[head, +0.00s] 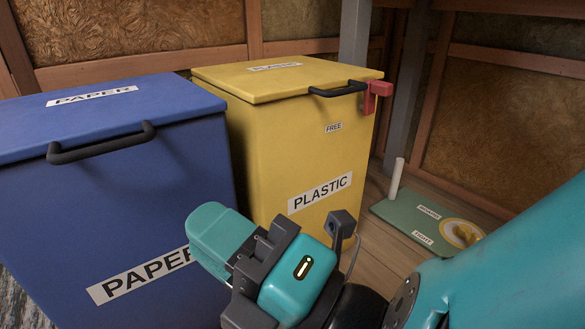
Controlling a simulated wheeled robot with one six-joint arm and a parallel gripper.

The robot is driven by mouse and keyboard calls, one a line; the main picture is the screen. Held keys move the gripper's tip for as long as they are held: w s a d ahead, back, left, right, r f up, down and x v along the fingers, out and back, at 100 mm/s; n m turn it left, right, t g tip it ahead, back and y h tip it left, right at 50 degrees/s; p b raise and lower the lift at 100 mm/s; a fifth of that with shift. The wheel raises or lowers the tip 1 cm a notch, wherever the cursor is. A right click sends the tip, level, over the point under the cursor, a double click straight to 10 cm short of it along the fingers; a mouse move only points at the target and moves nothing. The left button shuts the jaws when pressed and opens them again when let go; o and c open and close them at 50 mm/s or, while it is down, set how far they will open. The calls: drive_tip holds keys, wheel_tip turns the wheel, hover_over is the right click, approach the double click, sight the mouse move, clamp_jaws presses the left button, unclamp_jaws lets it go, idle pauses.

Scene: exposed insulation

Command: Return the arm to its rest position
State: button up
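My gripper (218,238) is in the lower middle of the head view, at the end of my teal and dark grey arm. It is in front of the gap between the blue paper bin and the yellow plastic bin, and points to the left. Its fingers are seen from behind and partly hidden by its own body, so I cannot tell whether they are open or shut. I see no object held in it. My arm comes in from the lower right corner.
The blue bin (195,190) and yellow bin (285,150) have shut lids with black handles. A red latch (375,92) is on the yellow bin's right top corner. A green board (390,212) with a white peg (397,178) and yellow round piece (462,233) lies on the wooden floor.

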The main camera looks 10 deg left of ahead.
drive_tip(key=w+d+r+m+h+p, duration=0.9)
drive_tip(key=w+r+m+h+p, duration=0.1)
drive_tip(key=m+p, duration=0.45)
drive_tip(key=s+d+r+m+g+h+p, duration=0.35)
drive_tip(key=s+d+r+m+p, duration=0.2)
drive_tip(key=d+r+p, duration=0.25)
drive_tip(key=s+d+r+m+g+h+p, duration=0.3)
drive_tip(key=s+d+r+m+g+p, duration=0.1)
drive_tip(key=d+r+m+p, duration=0.4)
wheel_tip(320, 180, up, 36)
drive_tip(key=n+p, duration=0.1)
drive_tip(key=p, duration=3.6)
drive_tip(key=shift+w+d+f+n, duration=0.15)
drive_tip(key=shift+w+f+n, duration=0.05)
drive_tip(key=shift+f+n, duration=0.1)
drive_tip(key=shift+y, duration=0.25)
